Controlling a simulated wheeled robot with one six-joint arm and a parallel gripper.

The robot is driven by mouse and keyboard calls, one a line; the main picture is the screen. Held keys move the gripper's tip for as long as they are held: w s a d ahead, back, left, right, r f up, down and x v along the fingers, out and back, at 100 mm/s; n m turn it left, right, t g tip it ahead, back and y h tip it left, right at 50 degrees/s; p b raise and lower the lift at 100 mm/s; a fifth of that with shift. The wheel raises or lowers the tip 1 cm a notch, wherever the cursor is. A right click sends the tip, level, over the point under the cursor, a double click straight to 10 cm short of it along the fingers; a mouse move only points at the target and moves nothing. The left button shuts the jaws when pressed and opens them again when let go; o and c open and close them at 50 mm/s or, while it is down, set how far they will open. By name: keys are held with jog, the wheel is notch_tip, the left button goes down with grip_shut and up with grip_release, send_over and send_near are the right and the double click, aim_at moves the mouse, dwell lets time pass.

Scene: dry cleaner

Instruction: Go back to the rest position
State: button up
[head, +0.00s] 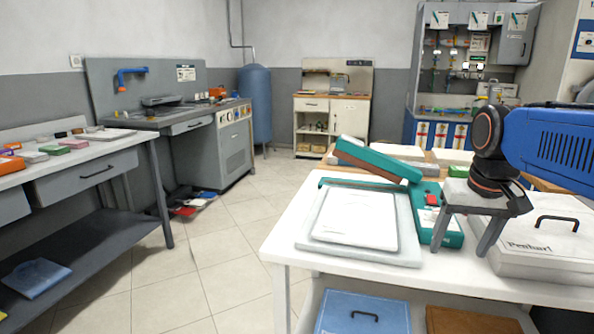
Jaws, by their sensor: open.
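My gripper (464,246) is at the right of the head view, on the end of my blue and black arm. Its two grey fingers point down and stand apart, with nothing seen between them. It is above the white table (284,245), in front of a teal device (446,226) with a red part. The fingertips overlap the device and a white case in the picture. I cannot tell whether they touch either one.
A white case (535,262) with a black handle is at right. The tiled floor (204,268) is clear between this table and the left benches.

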jog(key=s+a+f+n+t, duration=0.1)
jog(key=s+a+f, duration=0.1)
jog(key=s+f, duration=0.4)
jog(key=s+a+f+n+t, duration=0.1)
jog(key=s+a+f, duration=0.1)
jog(key=s+f, duration=0.5)
jog(key=shift+s+a, duration=0.15)
jog(key=shift+a, duration=0.25)
